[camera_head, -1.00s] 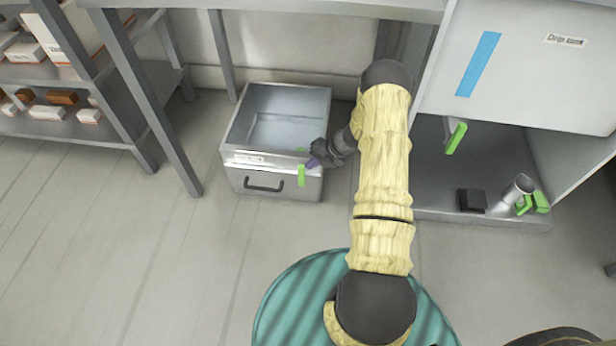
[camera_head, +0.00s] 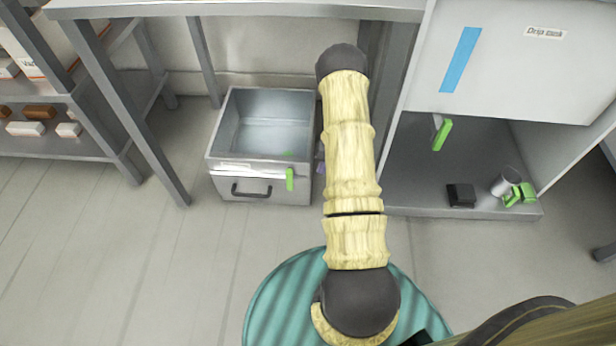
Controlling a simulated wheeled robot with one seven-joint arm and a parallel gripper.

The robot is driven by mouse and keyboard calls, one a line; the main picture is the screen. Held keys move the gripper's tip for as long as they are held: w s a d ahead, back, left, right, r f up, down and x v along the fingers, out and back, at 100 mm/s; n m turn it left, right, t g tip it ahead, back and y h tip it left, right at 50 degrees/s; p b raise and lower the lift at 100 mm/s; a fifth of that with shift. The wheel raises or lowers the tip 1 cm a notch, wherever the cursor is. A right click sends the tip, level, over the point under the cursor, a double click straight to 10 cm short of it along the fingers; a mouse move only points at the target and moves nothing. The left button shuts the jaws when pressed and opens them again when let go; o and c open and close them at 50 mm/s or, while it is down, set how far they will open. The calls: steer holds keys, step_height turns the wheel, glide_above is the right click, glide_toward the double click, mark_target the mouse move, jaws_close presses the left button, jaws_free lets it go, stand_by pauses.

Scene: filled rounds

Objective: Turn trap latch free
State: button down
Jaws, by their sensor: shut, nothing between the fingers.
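An open-topped metal trap box (camera_head: 225,130) stands on the floor under the steel table, with a black bar handle (camera_head: 251,191) on its front. A green latch (camera_head: 289,179) hangs upright at the right of that front, by the rim. A small green spot shows inside near the front wall. My gripper (camera_head: 319,166) is almost wholly hidden behind my arm; only a purplish sliver shows just right of the box. It is shut and apart from the latch, with nothing seen in it.
Right of my arm is a white cabinet (camera_head: 510,60) with a blue strip and an open lower bay. The bay holds a green lever (camera_head: 441,134), a black block (camera_head: 461,195), a metal cup (camera_head: 506,181) and green pieces (camera_head: 520,195). Shelves with boxes stand left. Front-left floor is clear.

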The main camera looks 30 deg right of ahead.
mark_target(290, 178)
steer(key=w+a+f+b, duration=0.4)
steer(key=a+f+b, duration=0.2)
steer(key=f, duration=0.3)
steer(key=shift+a+b, duration=0.35)
steer(key=shift+b, duration=0.1)
steer(key=shift+w+f, duration=0.1)
